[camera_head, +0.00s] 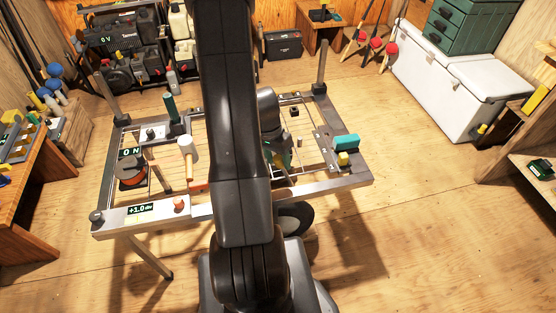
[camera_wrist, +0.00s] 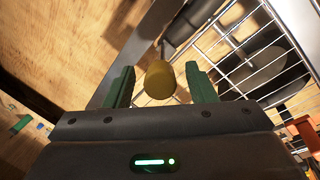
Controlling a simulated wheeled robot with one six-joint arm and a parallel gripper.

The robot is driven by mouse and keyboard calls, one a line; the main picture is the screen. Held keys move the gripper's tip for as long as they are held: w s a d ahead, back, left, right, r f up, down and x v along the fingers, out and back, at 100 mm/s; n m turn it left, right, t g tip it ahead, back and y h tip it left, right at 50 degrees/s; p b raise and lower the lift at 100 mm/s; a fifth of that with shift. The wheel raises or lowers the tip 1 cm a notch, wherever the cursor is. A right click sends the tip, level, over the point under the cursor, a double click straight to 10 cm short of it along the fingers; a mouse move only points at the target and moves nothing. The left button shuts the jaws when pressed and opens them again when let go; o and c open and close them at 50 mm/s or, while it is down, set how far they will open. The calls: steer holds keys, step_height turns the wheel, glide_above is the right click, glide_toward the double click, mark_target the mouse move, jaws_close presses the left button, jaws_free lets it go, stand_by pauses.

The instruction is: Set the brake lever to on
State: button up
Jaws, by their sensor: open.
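My gripper (camera_wrist: 161,86) is open in the wrist view, with one green finger on each side of a rounded yellow knob (camera_wrist: 158,72). The knob looks like the end of a lever. I see no clear contact between it and either finger. Its mount is mostly hidden, and I cannot read its on or off position. In the head view my gripper (camera_head: 281,158) is low over the middle of the metal frame table, largely covered by my arm. I cannot make out the knob there.
The metal frame table (camera_head: 353,183) has a wire grid. A white cooler (camera_head: 440,90) stands at right. Floor is clear on the right.

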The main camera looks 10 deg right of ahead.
steer(key=shift+f, duration=0.25)
jaws_close()
steer(key=shift+d+r, duration=0.1)
steer(key=shift+d+r+y+p, duration=0.4)
steer(key=shift+d+p, duration=0.25)
steer(key=shift+p, duration=0.35)
steer(key=d+y+p, duration=0.1)
steer(key=d+y, duration=0.5)
steer(key=d, duration=0.4)
steer(key=shift+w+d+f+n, duration=0.25)
steer(key=shift+d+f+n, duration=0.05)
steer(key=shift+d+f, duration=0.1)
